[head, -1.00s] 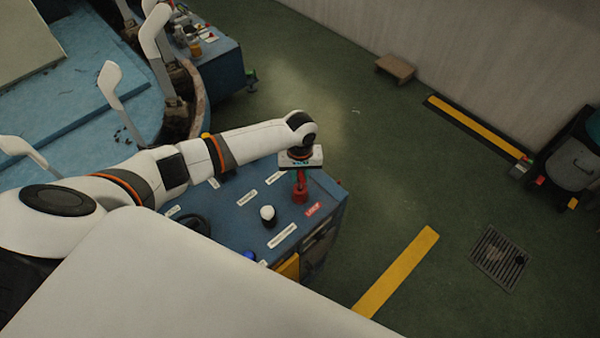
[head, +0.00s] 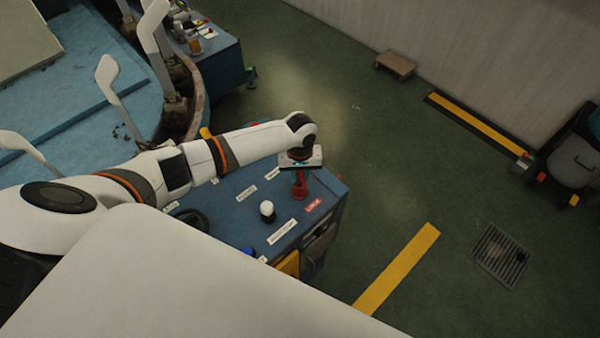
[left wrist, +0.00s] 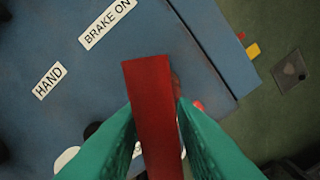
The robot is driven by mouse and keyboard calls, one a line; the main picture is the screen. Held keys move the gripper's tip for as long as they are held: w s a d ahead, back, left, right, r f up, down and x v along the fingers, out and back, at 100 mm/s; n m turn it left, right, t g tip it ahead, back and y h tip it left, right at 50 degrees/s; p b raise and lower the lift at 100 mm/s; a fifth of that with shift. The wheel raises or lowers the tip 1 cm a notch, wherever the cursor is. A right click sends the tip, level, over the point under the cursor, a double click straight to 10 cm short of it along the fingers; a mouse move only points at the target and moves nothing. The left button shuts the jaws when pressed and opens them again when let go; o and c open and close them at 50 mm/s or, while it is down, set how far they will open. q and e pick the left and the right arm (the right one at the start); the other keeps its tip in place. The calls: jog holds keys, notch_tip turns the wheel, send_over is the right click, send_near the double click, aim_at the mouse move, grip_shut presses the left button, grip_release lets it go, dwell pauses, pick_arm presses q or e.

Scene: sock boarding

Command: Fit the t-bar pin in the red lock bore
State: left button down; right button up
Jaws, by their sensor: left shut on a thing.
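My left gripper (head: 300,171) is above the right end of the blue console, near the red label. In the left wrist view its teal fingers (left wrist: 155,125) are shut on a red bar, the t-bar pin's handle (left wrist: 153,110). In the head view a red upright part (head: 300,187) shows just below the fingers. I cannot tell where the pin ends and the red lock begins. The bore is hidden under the gripper and bar, so I cannot tell whether the pin tip is in it. My right gripper is out of view.
The blue console top (head: 240,232) carries a white knob (head: 267,208), a dark handwheel (head: 192,219) and several white labels. A red label (head: 313,205) lies near its right edge. Green floor (head: 420,180) is open to the right, with a yellow stripe (head: 398,268) and a drain grate (head: 500,255).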

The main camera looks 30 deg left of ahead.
pick_arm(q)
jog(key=shift+f+b, duration=0.6)
jog(key=shift+f, duration=0.5)
jog(key=c, duration=1.1)
grip_release()
jog(key=shift+r, duration=0.1)
notch_tip(320, 180, up, 12)
jog(key=shift+f+b, duration=0.1)
jog(key=shift+b, duration=0.55)
